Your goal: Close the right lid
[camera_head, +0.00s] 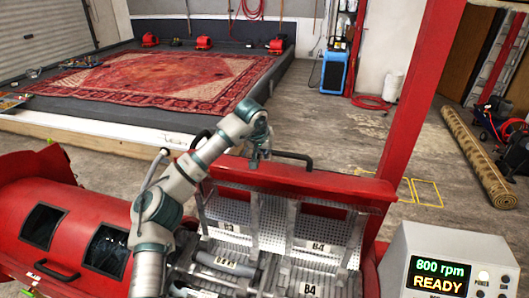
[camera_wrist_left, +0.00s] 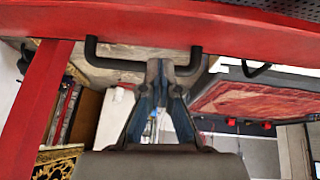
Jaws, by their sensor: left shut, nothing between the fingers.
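The right lid (camera_head: 330,183) is a red panel standing open behind a perforated metal drum with labels B3 and B4. A black bar handle (camera_head: 293,157) sits on its top edge. A second dark handle (camera_head: 200,138) shows partly behind my left arm. My left gripper (camera_head: 260,163) is at the lid's upper edge, just left of the first handle. In the left wrist view my left gripper (camera_wrist_left: 160,68) has its fingertips together, overlapping a black handle (camera_wrist_left: 120,64) below the red lid (camera_wrist_left: 240,28). I cannot tell if they touch it. My right gripper is not in view.
A closed red cover (camera_head: 95,215) with dark windows lies at left. A red post (camera_head: 418,95) rises right of the lid. A control box (camera_head: 425,240) reads 800 rpm READY. Behind are a patterned rug (camera_head: 170,85), a rolled rug (camera_head: 475,165) and open concrete floor.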

